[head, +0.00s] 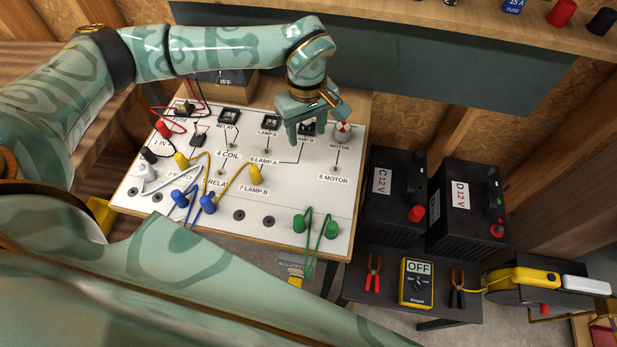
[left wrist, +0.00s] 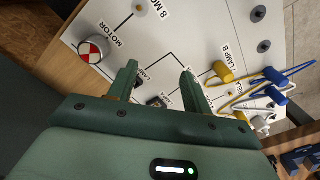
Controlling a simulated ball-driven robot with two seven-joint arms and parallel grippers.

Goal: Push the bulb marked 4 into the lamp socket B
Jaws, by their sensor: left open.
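The lamp socket B (head: 307,129) is a small dark square socket near the back right of the white board, partly covered by my gripper. My left gripper (head: 318,129) is over it with its fingers spread and nothing seen between them. In the left wrist view the open fingers (left wrist: 159,70) point at the board, with a dark socket (left wrist: 155,102) partly showing between them; I cannot tell which lamp it belongs to. I do not see the bulb marked 4 in either view. My right gripper is not in view.
The white board (head: 281,190) carries the lamp A socket (head: 270,122), a motor (head: 343,131) close right of my gripper, and several coloured plugs with leads. Batteries (head: 392,195) stand to the right. A multimeter (head: 416,282) lies on the low table. A shelf (head: 420,20) overhangs the back.

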